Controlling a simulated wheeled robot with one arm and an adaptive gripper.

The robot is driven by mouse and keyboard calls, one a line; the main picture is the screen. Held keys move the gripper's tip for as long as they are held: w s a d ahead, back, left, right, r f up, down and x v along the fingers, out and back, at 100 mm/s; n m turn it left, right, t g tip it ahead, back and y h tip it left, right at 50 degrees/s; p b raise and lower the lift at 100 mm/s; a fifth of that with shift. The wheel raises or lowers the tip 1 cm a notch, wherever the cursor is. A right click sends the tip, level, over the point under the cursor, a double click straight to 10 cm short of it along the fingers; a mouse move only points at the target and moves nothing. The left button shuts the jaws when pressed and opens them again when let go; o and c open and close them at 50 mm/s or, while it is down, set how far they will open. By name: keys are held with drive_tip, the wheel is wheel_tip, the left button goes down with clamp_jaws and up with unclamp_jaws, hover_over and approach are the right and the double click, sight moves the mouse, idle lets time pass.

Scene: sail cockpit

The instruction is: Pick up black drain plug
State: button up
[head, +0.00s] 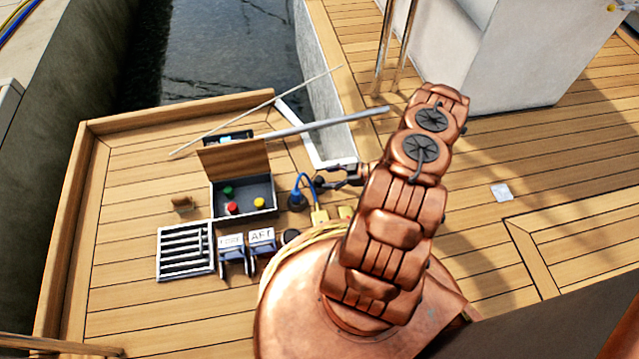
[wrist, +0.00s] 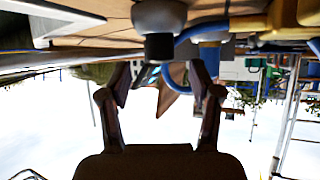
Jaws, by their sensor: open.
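A dark round piece (head: 318,182), which looks like the black drain plug, sits on the teak deck just left of my gripper (head: 343,178) in the head view. In the wrist view a grey rounded piece with a black end (wrist: 158,46) shows at top centre, seemingly the same thing. My gripper (wrist: 158,88) is open, with nothing between its fingers. The piece appears ahead of the fingers and apart from them; the exact gap is unclear. A second black round piece (head: 291,237) lies beside the AFT box, so which one is the plug is uncertain.
A blue-cabled connector (head: 298,200) and yellow connectors (head: 320,215) stand close by. A grey box with coloured knobs (head: 243,194), a slatted grate (head: 184,250) and the AFT box (head: 262,240) lie further left. A metal rod (head: 325,122) extends behind.

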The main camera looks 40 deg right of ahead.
sight(321, 179)
drive_tip(key=b+x, duration=0.2)
drive_tip(key=x, duration=0.1)
drive_tip(key=shift+w+a+f, duration=0.1)
drive_tip(key=shift+f, duration=0.1)
drive_tip(key=shift+w+a+f+b, duration=0.2)
drive_tip(key=shift+w+a+b, duration=0.1)
drive_tip(key=shift+w+a, duration=0.15)
drive_tip(key=c, duration=1.2)
drive_tip(key=shift+o, duration=0.2)
drive_tip(key=shift+r, duration=0.15)
